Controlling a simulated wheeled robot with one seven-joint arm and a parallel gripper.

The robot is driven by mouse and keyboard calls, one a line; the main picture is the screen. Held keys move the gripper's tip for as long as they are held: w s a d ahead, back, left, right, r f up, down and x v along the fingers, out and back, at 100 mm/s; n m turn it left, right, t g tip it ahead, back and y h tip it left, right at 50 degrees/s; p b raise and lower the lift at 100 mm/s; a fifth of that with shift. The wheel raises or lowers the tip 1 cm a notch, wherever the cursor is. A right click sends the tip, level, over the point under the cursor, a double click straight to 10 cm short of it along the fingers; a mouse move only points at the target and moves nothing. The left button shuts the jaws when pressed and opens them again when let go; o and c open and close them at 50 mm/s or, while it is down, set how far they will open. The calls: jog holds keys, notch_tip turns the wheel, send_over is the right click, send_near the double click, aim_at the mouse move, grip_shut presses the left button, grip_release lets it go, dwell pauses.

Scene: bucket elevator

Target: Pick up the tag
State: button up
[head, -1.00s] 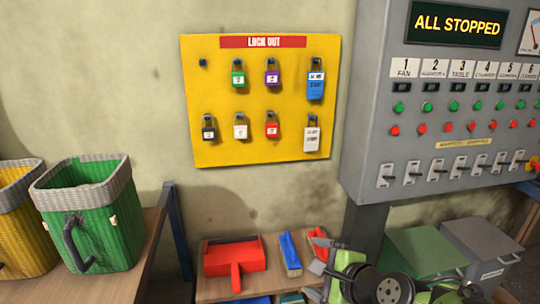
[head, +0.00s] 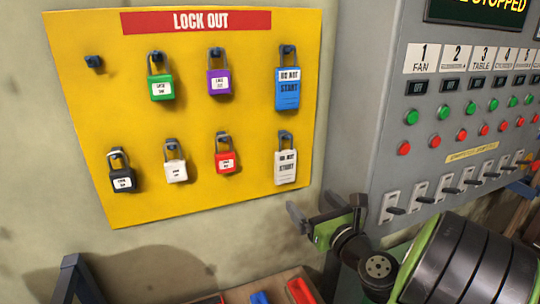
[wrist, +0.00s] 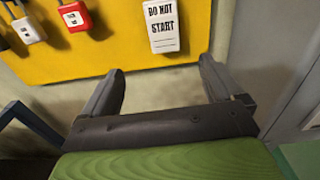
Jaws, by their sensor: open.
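Two tags hang on pegs at the right of the yellow lock-out board. The upper tag (head: 288,93) is blue and reads "DO NOT START". The lower tag (head: 286,167) is white with the same words; it also shows at the top of the wrist view (wrist: 162,27). My gripper (head: 315,208) is open and empty, below and slightly right of the white tag in the head view. In the wrist view its two fingers (wrist: 162,70) point toward the board, with the white tag beyond the gap between them. The gripper does not touch either tag.
The yellow board (head: 215,125) also holds several padlocks, including a red one (head: 226,160) left of the white tag. A peg (head: 93,62) at top left is empty. The grey control panel (head: 400,120) with switches stands close right. Tools (head: 262,297) lie below.

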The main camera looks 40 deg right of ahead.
jog(key=p, duration=0.8)
send_near(287, 164)
jog(key=w, duration=0.1)
jog(key=w+f, duration=0.1)
jog(key=w, duration=0.1)
jog(key=w+d, duration=0.1)
jog(key=shift+w+f, duration=0.4)
jog(key=p+x, duration=0.1)
jog(key=x, duration=0.4)
jog(key=shift+r, duration=0.15)
jog(key=shift+w+d, duration=0.2)
jog(key=shift+w, duration=0.1)
jog(key=shift+s, duration=0.1)
jog(key=shift+c, duration=0.9)
jog(key=c, duration=0.9)
jog(key=shift+r+p, duration=0.3)
jog(key=shift+r, duration=0.2)
jog(key=shift+s+r, duration=0.2)
jog(key=shift+a+b+v, duration=0.15)
jog(key=shift+b+v, duration=2.3)
jog(key=shift+v, duration=1.95)
jog(key=shift+a+b+v, duration=0.15)
jog(key=shift+b+v, duration=2.25)
jog(key=shift+v, duration=1.95)
